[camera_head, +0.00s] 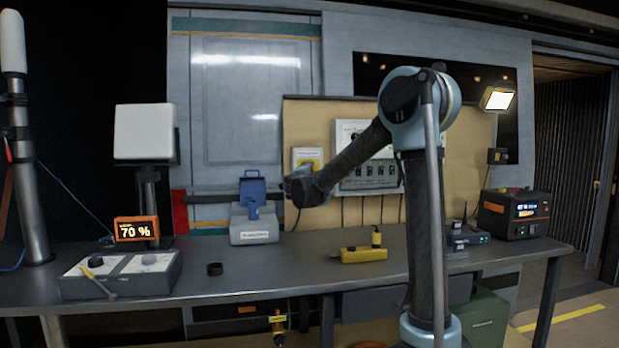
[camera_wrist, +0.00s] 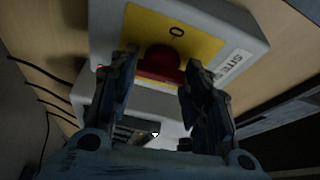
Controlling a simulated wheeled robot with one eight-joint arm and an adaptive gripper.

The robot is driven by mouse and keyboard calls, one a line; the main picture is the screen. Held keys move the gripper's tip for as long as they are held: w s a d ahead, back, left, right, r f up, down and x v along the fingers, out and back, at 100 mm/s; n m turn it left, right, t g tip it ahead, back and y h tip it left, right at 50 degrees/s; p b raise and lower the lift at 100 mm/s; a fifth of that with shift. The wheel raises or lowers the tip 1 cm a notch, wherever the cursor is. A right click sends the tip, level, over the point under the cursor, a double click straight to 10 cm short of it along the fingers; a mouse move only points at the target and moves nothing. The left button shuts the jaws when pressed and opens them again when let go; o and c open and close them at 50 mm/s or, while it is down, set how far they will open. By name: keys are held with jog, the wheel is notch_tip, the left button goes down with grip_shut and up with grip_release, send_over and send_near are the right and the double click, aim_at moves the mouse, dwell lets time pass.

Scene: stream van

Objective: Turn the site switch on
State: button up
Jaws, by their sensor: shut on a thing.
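The site switch (camera_wrist: 205,50) is a grey box with a yellow plate, a red knob (camera_wrist: 160,62) and a "0" mark beside the knob. Part of a "SITE" label shows on its right in the wrist view. In the head view the switch (camera_head: 299,153) is on the tan board, partly covered by my arm. My gripper (camera_wrist: 159,70) is shut on the red knob, with one finger on each side. The knob's pointer direction is hidden or too dark to tell. In the head view the fingers are hard to make out against the switch.
A grey breaker panel (camera_head: 364,183) is mounted just right of the switch. An orange display (camera_head: 134,229) reads 70 %.

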jog(key=shift+d+m+g, duration=0.15)
jog(key=shift+m+g, duration=0.15)
jog(key=shift+m, duration=0.4)
jog(key=o, duration=1.1)
jog(key=shift+f, duration=0.1)
jog(key=shift+c, duration=0.2)
jog(key=s+a, duration=0.1)
jog(key=s, duration=1)
jog(key=shift+s+a, duration=0.25)
jog(key=shift+s, duration=0.15)
